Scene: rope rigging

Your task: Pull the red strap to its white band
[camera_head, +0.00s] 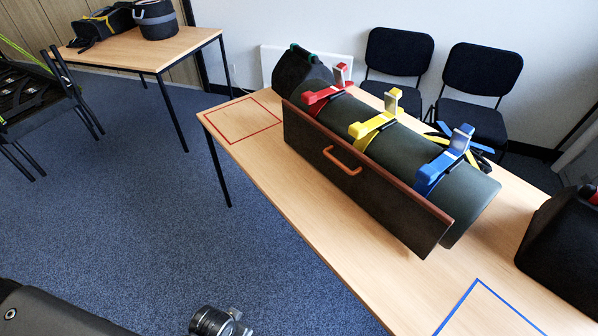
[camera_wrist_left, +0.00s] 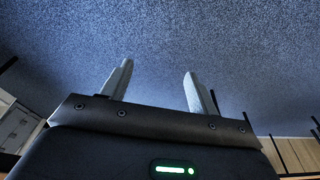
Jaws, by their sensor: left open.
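The red strap (camera_head: 322,97) crosses the far left part of a dark green roll on the table. Its red buckle has an upright tab with a pale face on top. I cannot make out a white band with certainty, and the lower run of the strap is hidden behind a dark board. My left gripper (camera_wrist_left: 158,82) is open and empty in the left wrist view, its two pale fingers apart over the blue carpet. It is well away from the strap. My right gripper does not show.
A yellow strap (camera_head: 372,127) and a blue strap (camera_head: 435,170) cross the same green roll (camera_head: 465,200). The dark board (camera_head: 350,175) with an orange handle stands in front. Red and blue outlined squares mark the table (camera_head: 290,210). A black bag (camera_head: 565,240) sits at right.

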